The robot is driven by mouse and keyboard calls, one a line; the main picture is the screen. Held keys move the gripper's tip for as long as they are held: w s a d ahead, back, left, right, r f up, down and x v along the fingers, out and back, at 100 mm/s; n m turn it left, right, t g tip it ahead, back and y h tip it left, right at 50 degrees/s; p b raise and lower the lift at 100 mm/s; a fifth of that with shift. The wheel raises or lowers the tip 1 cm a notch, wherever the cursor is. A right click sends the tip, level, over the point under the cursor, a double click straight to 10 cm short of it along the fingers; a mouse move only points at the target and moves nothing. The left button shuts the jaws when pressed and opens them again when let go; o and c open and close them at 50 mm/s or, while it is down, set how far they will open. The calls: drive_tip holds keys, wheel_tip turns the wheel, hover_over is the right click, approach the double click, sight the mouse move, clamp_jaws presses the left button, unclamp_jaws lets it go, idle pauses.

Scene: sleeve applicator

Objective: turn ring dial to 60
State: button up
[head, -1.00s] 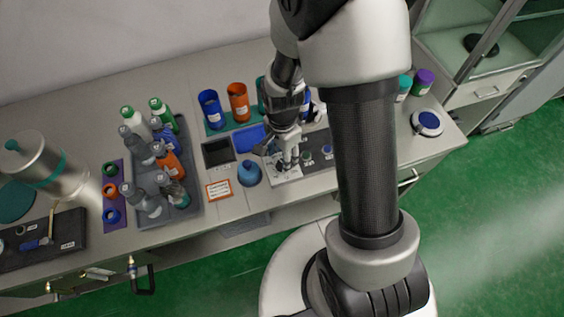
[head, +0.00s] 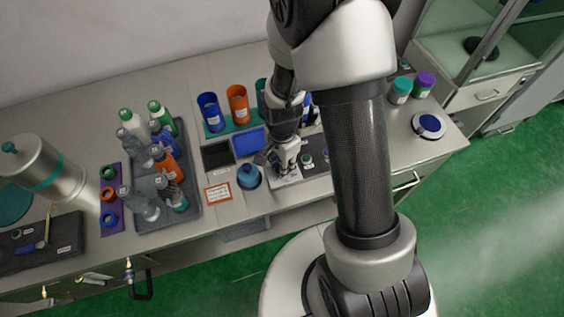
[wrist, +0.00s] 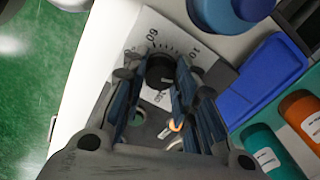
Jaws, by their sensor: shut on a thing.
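The ring dial is a round black knob (wrist: 160,72) in the middle of the wrist view. It sits on a white plate (wrist: 150,22) printed with tick marks and numbers, "60" among them at the top. I cannot read the dial's pointer for sure. My gripper (wrist: 159,80) has one finger on each side of the knob and is shut on it. In the head view my gripper (head: 287,163) reaches down to the white plate (head: 284,181) near the bench's front edge. There the knob is hidden by the fingers.
A blue round-bodied container (head: 248,178) stands just left of the plate. A blue tray (head: 249,142) and a black tray (head: 218,155) lie behind it. Blue (head: 210,112) and orange (head: 238,103) cups stand farther back. A grey tray of bottles (head: 190,214) is at left.

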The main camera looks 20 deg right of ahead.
drive_tip(key=c, duration=0.4)
drive_tip(key=shift+n, duration=0.3)
drive_tip(key=n, duration=0.5)
drive_tip(key=n+p, duration=0.1)
drive_tip(key=n, duration=0.4)
drive_tip(key=shift+n, duration=0.3)
drive_tip(key=n, duration=1.1)
drive_tip(key=shift+n, duration=0.4)
